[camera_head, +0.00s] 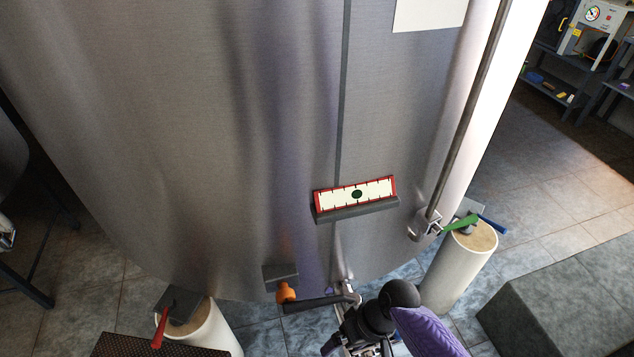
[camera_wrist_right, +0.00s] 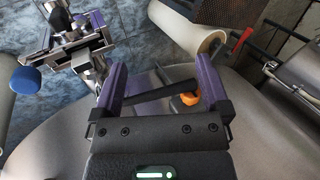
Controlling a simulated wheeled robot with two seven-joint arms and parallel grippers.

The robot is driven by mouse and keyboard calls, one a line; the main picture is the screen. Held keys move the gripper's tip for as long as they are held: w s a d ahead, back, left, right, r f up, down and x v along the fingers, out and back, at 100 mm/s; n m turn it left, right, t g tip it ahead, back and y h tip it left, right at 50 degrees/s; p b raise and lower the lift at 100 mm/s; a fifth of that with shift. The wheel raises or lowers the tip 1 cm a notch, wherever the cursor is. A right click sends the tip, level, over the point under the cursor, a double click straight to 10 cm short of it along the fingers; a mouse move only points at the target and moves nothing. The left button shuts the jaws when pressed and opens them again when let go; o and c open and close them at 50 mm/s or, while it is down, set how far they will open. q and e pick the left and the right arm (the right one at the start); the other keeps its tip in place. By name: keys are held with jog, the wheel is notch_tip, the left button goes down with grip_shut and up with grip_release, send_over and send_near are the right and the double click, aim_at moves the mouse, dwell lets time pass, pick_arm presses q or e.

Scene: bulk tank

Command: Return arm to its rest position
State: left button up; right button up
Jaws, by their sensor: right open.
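My right gripper (camera_head: 348,328) is low in the centre of the head view, in front of the lower tank wall, with my dark wrist and purple arm at its right. In the right wrist view, its two purple fingers (camera_wrist_right: 162,78) stand wide apart, with nothing clamped between them. A black lever (camera_head: 318,303) with an orange knob (camera_head: 286,292) is just left of the gripper. In the wrist view, the lever (camera_wrist_right: 155,98) and knob (camera_wrist_right: 189,98) show between the fingers; I cannot tell whether they touch. My left gripper is in neither view.
The steel tank (camera_head: 200,120) fills the head view and carries a red-framed gauge (camera_head: 375,192). Pale pillars stand at left (camera_head: 208,330) and right (camera_head: 455,265), bearing a red lever (camera_head: 162,328) and a green lever (camera_head: 462,222). Tiled floor (camera_head: 560,205) is open at right.

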jog(key=s+d+r+m+t+h, duration=0.2)
jog(key=s+d+r+t+h, duration=0.3)
jog(key=s+d+r, duration=0.55)
jog(key=s+a+f+g+b, duration=0.1)
jog(key=s+f+g+b, duration=0.2)
jog(key=f, duration=1.9)
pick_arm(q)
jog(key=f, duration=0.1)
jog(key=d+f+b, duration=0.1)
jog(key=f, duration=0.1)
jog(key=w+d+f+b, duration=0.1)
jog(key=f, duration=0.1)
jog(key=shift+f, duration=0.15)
pick_arm(e)
jog(key=s+d+f+n, duration=0.1)
jog(key=s+d+f, duration=0.3)
jog(key=s+f, duration=0.7)
jog(key=shift+s+d, duration=0.35)
jog(key=shift+s, duration=0.3)
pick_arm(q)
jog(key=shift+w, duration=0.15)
pick_arm(e)
jog(key=shift+w+d+f, duration=0.1)
jog(key=shift+w, duration=0.05)
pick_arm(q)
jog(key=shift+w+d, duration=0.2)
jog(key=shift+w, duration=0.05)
pick_arm(e)
jog(key=shift+w+d, duration=0.15)
jog(key=shift+w, duration=0.1)
